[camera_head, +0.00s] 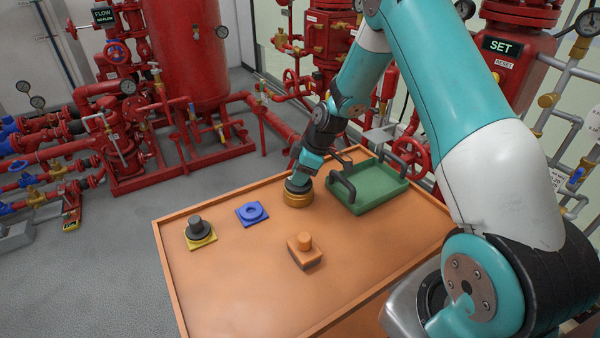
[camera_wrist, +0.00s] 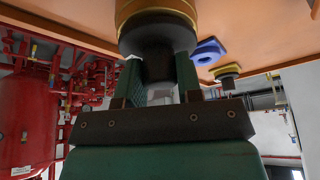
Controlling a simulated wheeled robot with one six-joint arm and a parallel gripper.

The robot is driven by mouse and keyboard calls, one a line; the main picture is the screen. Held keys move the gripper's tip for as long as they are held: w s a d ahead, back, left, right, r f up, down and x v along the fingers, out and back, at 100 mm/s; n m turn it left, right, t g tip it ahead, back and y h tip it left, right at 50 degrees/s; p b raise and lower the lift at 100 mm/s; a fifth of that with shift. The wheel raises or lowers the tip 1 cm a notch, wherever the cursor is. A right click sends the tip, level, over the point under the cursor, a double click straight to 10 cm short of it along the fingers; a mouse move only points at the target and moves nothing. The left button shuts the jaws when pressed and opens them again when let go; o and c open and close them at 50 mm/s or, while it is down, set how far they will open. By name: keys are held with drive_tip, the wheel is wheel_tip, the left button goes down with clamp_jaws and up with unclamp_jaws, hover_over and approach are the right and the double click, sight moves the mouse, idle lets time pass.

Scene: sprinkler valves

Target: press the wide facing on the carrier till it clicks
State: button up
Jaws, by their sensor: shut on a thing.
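My gripper (camera_head: 300,176) points down over the table and is shut on the knob of a dark round piece (camera_wrist: 158,38), which appears to be the wide facing. In the wrist view the two green fingers (camera_wrist: 159,80) stand on either side of its narrow stem. The dark disc lies against a round brass-coloured body (camera_head: 297,200), apparently the carrier, which stands on the table; it also shows at the top of the wrist view (camera_wrist: 150,10). I cannot tell whether the disc is fully seated.
A green tray (camera_head: 372,203) with dark handles stands right of the brass body. A blue square piece with a ring (camera_head: 251,213), a dark knobbed piece on a yellow square (camera_head: 200,231) and an orange knobbed block (camera_head: 304,252) are on the orange table (camera_head: 232,285). The front left is clear.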

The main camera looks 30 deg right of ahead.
drive_tip(key=shift+f, duration=0.3)
drive_tip(key=o, duration=1)
drive_tip(key=shift+r, duration=0.1)
drive_tip(key=p+v, duration=0.4)
drive_tip(key=v, duration=0.4)
drive_tip(key=shift+p, duration=0.3)
